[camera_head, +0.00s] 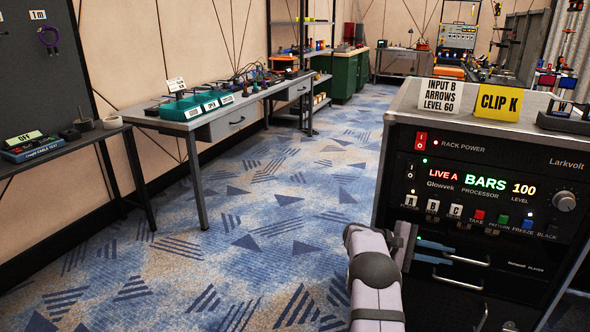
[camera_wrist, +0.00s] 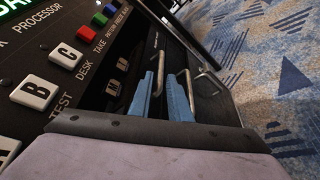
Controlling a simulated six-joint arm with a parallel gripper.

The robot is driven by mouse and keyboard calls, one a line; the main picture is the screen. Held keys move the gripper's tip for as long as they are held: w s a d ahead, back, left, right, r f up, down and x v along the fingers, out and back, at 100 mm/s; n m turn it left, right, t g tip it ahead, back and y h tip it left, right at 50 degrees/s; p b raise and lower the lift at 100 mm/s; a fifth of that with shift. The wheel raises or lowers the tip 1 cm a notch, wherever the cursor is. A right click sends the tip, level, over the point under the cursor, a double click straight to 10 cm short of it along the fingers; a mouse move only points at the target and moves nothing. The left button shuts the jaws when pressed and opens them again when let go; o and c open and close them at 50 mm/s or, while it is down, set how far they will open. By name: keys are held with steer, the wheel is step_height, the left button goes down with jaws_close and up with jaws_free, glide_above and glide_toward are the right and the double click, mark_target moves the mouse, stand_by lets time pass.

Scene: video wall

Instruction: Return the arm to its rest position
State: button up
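My gripper (camera_head: 452,256) is in front of the dark rack at the right of the head view, below the processor's row of buttons. Whether the fingertips touch the panel I cannot tell. My arm reaches up from the bottom of the head view to the rack.
The processor (camera_head: 485,190) reads LIVE A, BARS and 100. A grey table (camera_head: 190,123) stands left. The carpet (camera_head: 270,225) between is clear.

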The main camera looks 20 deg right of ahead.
steer(key=s+a+f+t+y, duration=0.1)
steer(key=a+f+t+y, duration=0.15)
steer(key=a, duration=0.85)
steer(key=s+a+f+t+y, duration=0.15)
steer(key=a+y, duration=0.25)
steer(key=a, duration=0.7)
steer(key=s+a+f+t+y, duration=0.1)
steer(key=s+a+y, duration=0.1)
steer(key=s+a, duration=0.45)
steer(key=s+a+f+m+t+y, duration=0.1)
steer(key=s+a+y, duration=0.2)
steer(key=a, duration=0.7)
steer(key=s+a+f+t+y, duration=0.1)
steer(key=s+a+y, duration=0.1)
steer(key=s+a, duration=0.5)
step_height(320, 180, up, 32)
steer(key=w+a+p, duration=0.2)
steer(key=p, duration=3.1)
step_height(320, 180, down, 56)
steer(key=b, duration=5.6)
steer(key=shift+a+b, duration=0.15)
steer(key=shift+b, duration=0.25)
steer(key=shift+y, duration=0.25)
